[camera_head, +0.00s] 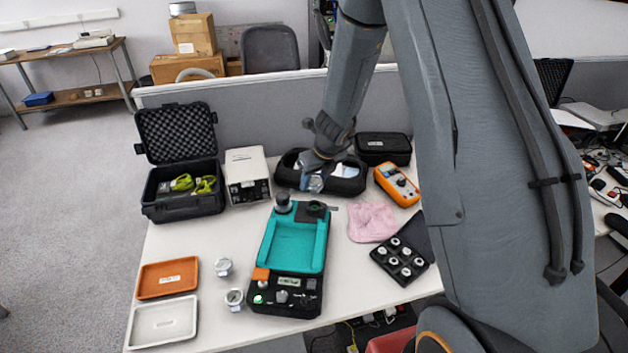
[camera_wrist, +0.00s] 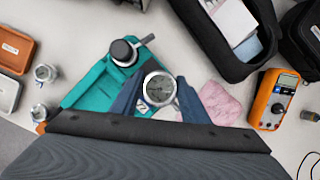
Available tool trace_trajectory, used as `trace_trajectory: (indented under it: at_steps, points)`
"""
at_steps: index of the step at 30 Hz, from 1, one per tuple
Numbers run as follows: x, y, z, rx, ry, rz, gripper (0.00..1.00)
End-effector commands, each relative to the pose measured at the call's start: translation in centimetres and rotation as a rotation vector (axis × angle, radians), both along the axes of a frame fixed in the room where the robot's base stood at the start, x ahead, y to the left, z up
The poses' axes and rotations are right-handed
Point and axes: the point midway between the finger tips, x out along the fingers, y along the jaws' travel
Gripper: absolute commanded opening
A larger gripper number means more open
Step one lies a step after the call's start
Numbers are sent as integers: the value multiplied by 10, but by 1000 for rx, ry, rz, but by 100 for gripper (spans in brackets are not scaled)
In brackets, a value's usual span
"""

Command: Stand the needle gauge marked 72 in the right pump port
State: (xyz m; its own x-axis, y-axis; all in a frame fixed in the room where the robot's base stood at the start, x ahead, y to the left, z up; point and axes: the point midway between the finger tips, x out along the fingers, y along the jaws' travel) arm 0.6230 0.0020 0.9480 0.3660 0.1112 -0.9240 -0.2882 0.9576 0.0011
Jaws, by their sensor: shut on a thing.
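My gripper (camera_head: 315,184) is shut on a round needle gauge (camera_wrist: 158,88) and holds it above the far end of the pump. The teal and black pump (camera_head: 294,245) lies on the table. A dark cylinder (camera_head: 283,203) stands at its far left corner, and it also shows in the wrist view (camera_wrist: 124,52). The right pump port (camera_head: 317,208) is a black round fitting at the far right corner, below the gripper.
Two other gauges, (camera_head: 224,267) and (camera_head: 234,298), stand left of the pump, beside an orange tray (camera_head: 168,277) and a white tray (camera_head: 162,322). A black open case (camera_head: 348,184) lies behind the pump. A pink cloth (camera_head: 371,221) and orange multimeter (camera_head: 396,185) lie right.

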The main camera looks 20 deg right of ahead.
Motion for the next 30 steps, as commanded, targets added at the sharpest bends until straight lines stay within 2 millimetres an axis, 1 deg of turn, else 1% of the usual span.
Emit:
trace_trajectory:
  at_steps: [30]
  points:
    - [0, -2, -47, 0, 0, -3, 15]
